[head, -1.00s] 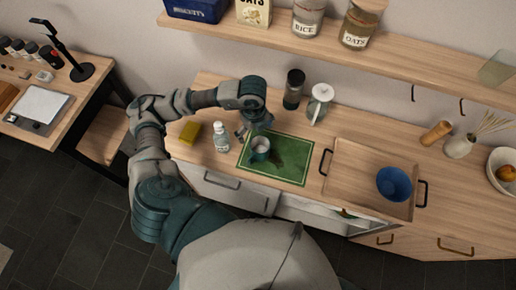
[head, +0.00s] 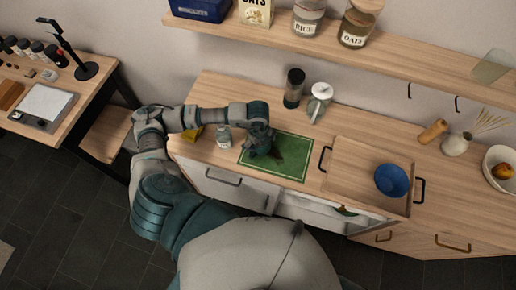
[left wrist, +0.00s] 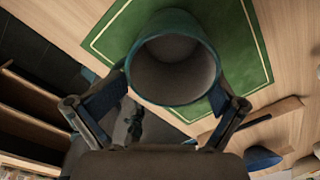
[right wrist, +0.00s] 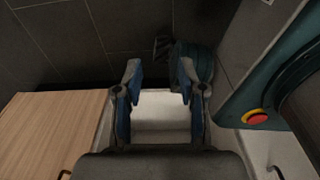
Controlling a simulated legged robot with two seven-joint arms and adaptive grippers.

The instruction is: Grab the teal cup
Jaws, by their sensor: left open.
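The teal cup (left wrist: 176,68) shows in the left wrist view with its open mouth facing the camera. It stands on a green mat (head: 290,168) with a pale border line. My left gripper (left wrist: 172,84) is open, with one finger on each side of the cup's near rim; I cannot tell whether they touch it. In the head view my left gripper (head: 260,150) is over the mat and hides the cup. My right gripper (right wrist: 158,80) is open and empty in the right wrist view, away from the mat, and is not in the head view.
A clear bottle (head: 224,136) and a yellow sponge (head: 192,133), partly behind my arm, are left of the mat. A dark jar (head: 294,88) and a glass jar (head: 319,102) stand behind. A wooden tray (head: 350,165) with a blue bowl (head: 391,181) is on the right.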

